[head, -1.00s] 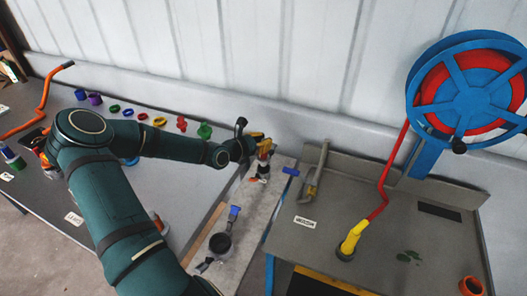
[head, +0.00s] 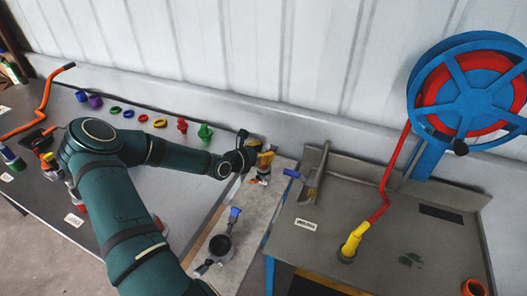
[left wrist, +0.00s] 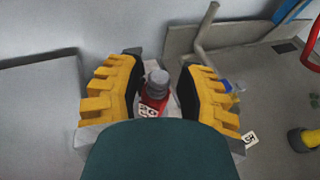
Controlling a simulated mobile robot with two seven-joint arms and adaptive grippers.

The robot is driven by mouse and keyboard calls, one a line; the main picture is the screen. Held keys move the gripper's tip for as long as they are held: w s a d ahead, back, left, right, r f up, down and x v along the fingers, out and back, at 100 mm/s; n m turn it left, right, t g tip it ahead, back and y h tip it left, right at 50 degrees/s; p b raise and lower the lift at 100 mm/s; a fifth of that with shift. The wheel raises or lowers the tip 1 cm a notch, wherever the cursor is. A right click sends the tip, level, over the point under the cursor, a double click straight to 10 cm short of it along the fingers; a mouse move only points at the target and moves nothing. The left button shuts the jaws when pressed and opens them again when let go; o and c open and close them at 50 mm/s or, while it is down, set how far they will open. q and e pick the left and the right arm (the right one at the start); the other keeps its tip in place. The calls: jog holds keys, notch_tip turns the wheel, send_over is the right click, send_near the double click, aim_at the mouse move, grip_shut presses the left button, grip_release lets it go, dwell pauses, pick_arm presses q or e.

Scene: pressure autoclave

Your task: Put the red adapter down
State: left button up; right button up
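The red adapter (left wrist: 153,98), with a grey top and a white label, stands roughly upright between the fingers of my left gripper (left wrist: 160,88) in the left wrist view. Gaps show between it and both dark finger pads, so the gripper is open around it. In the head view my left gripper (head: 264,158) is at the far end of the narrow grey bench (head: 238,262), and the adapter is mostly hidden there by the gripper. The adapter's base is hidden in the wrist view by my own wrist. My right gripper is not in view.
A grey fitting with a blue handle (head: 220,243) stands nearer on the narrow bench. To the right is a grey table with a bent pipe (head: 319,172) and a yellow nozzle (head: 352,240) on a red hose. Several coloured rings and a green fitting (head: 205,132) line the left table.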

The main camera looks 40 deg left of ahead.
pick_arm(q)
jog(key=shift+r, duration=0.25)
jog(key=p+v, duration=0.2)
jog(key=v, duration=1)
jog(key=shift+p, duration=0.35)
jog(key=shift+r, duration=0.1)
